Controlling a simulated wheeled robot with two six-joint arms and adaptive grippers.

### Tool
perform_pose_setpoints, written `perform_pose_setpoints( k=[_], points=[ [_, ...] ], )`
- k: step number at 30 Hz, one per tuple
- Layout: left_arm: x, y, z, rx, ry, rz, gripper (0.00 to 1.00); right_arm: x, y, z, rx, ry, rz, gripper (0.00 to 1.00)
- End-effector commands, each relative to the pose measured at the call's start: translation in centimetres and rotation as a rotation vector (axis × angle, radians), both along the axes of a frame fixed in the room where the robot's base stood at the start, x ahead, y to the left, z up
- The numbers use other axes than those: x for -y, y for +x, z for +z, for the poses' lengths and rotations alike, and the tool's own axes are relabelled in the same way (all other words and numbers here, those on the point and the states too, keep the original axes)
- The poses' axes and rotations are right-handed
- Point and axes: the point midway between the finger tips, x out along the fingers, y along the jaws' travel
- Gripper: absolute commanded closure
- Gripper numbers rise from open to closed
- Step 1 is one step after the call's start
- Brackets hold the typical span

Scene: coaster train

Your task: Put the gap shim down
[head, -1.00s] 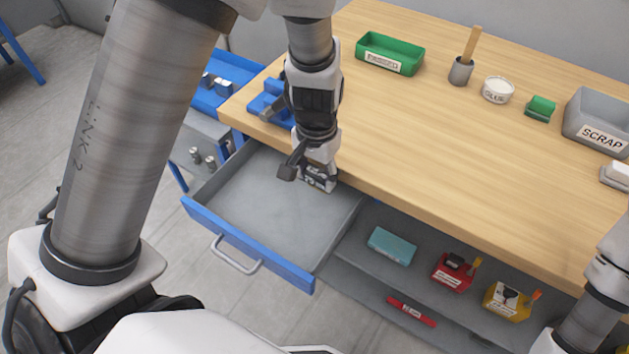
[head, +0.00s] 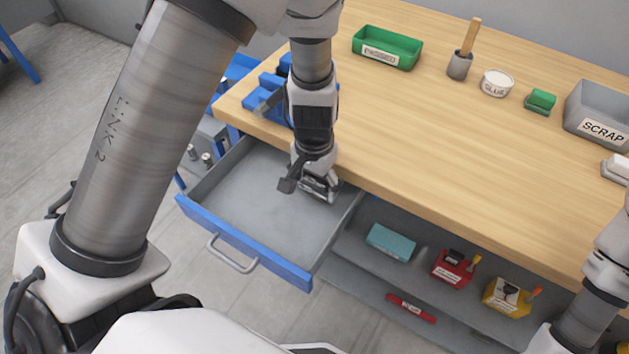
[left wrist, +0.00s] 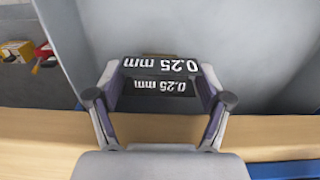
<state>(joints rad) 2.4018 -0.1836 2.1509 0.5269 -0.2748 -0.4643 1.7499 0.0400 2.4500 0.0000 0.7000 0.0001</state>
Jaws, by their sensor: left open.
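The gap shim (left wrist: 160,66) is a black piece marked "0.25 mm" in white on two faces. In the left wrist view it sits between the two fingers of my left gripper (left wrist: 158,78). The fingers are open, one on each side of it; whether they still touch it I cannot tell. In the head view my left gripper (head: 318,187) points down at the back right of the open grey drawer (head: 262,208), beside the bench edge. There the shim is mostly hidden by the gripper. My right gripper is out of view; only part of my right arm shows at the lower right.
The wooden bench top (head: 440,140) overhangs the drawer's back. A green tray (head: 388,48), a glue tub (head: 497,83) and a grey scrap bin (head: 600,112) stand on it. A teal block (head: 390,243) and red and yellow items lie on the shelf below. The drawer's front and left are clear.

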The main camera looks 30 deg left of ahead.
Motion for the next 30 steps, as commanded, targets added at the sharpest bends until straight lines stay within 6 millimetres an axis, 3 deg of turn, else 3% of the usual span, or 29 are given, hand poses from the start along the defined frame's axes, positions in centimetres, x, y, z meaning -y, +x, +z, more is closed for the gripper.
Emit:
perform_pose_setpoints(
  k=[5,18,22,30],
  points=[
    [0.0,0.1,1.3,0.002,-0.001,-0.001,0.22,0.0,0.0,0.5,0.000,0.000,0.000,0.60],
    [0.0,0.1,11.3,0.005,-0.001,-0.001,0.22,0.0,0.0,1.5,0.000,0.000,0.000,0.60],
    [0.0,0.0,12.3,0.002,0.000,-0.001,0.22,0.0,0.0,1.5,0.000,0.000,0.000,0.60],
    [0.0,0.0,12.4,0.000,-0.001,0.000,0.22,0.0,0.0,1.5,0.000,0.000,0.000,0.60]
  ],
)
